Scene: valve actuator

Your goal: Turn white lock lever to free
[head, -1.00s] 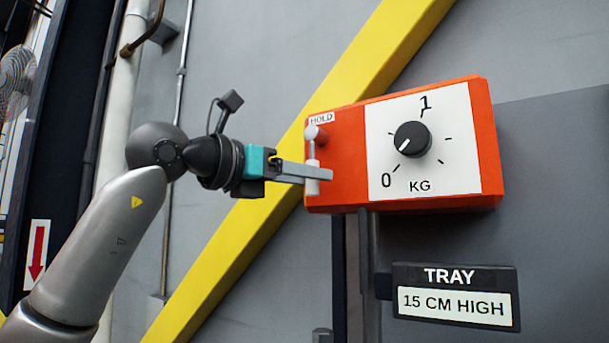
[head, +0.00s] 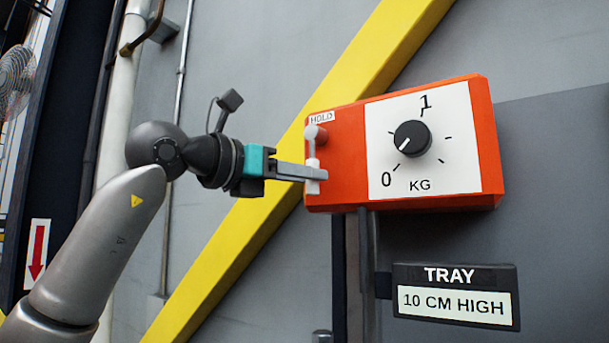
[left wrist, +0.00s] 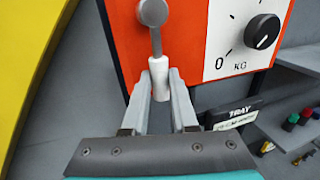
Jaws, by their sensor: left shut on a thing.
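The white lock lever (head: 313,163) hangs down from its pivot on the left part of the orange box (head: 336,185), below a HOLD label (head: 322,118). My left gripper (head: 316,174) comes in from the left and is shut on the lever's lower end. In the left wrist view the two grey fingers (left wrist: 164,92) stand on either side of the lever's white grip (left wrist: 159,78). The lever's grey stem (left wrist: 156,42) rises to a round pivot (left wrist: 153,12). My right gripper is in neither view.
A black dial (head: 412,139) on the white scale plate points near 0 KG. A TRAY sign (head: 455,293) below reads 10 CM HIGH. A yellow diagonal beam (head: 235,235) runs behind my arm. Small coloured items (left wrist: 291,122) sit on a shelf at right.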

